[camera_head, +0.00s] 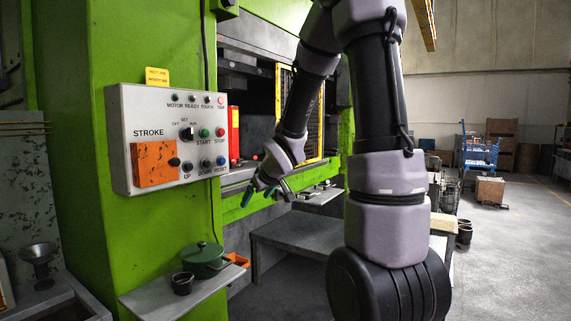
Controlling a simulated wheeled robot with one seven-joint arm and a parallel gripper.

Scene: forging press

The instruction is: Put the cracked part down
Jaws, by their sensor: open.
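My gripper (261,192) is in the middle of the view, in front of the green press (133,50) and right of its control box. Its teal-tipped fingers point down and left and are apart, with nothing visible between them. I cannot make out a cracked part in this view. A narrow grey ledge (318,198) lies just right of the gripper, with small items on it too small to identify. My arm hides part of the press opening and the area behind it.
The control box (150,105) carries buttons and an orange plate. A green lidded pot (203,260) and a dark cup (182,284) stand on a shelf below it. A grey table (290,233) stands below the press opening. Open floor (510,250) lies at the right, with a blue cart (481,155) beyond.

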